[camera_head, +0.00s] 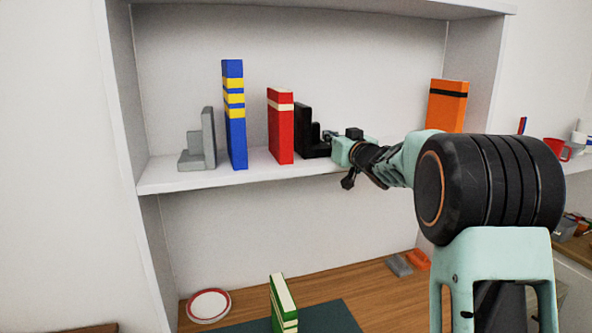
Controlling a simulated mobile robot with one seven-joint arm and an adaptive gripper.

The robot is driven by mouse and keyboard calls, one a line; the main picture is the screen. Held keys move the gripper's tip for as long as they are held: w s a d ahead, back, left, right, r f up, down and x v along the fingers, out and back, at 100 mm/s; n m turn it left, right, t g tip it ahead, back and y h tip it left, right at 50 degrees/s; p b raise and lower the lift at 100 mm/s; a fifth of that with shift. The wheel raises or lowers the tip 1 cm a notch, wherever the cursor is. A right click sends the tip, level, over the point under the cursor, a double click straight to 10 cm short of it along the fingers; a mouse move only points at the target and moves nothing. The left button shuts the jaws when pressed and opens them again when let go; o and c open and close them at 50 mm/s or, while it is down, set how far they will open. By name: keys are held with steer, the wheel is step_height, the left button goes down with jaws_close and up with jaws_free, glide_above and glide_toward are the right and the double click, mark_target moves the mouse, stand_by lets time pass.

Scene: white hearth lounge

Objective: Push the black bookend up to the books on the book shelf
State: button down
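The black bookend (304,128) stands upright on the white book shelf (200,181), just right of the red book (281,128). It seems to touch the red book or nearly so. A blue and yellow book (234,130) stands to the left, with a gap between it and the red book. A grey bookend (203,142) stands left of the blue book. My gripper (333,143) is at the right side of the black bookend, close against its low foot. Its fingers are small and partly hidden, so their opening is unclear.
An orange book (446,106) stands on the shelf's right end, behind my arm. Below are a green book (283,302) on a dark mat (335,317), a red-rimmed plate (208,305), and small grey and orange blocks (418,258). A red mug (556,148) is at far right.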

mark_target(295, 139)
steer(key=shift+s+a, duration=0.1)
steer(key=shift+a, duration=0.2)
steer(key=shift+s+a+b, duration=0.2)
steer(key=shift+a+b, duration=0.25)
steer(key=shift+a, duration=0.2)
steer(key=shift+s+a+b, duration=0.2)
steer(key=shift+a+b, duration=0.2)
steer(key=shift+a, duration=0.2)
steer(key=shift+a, duration=0.2)
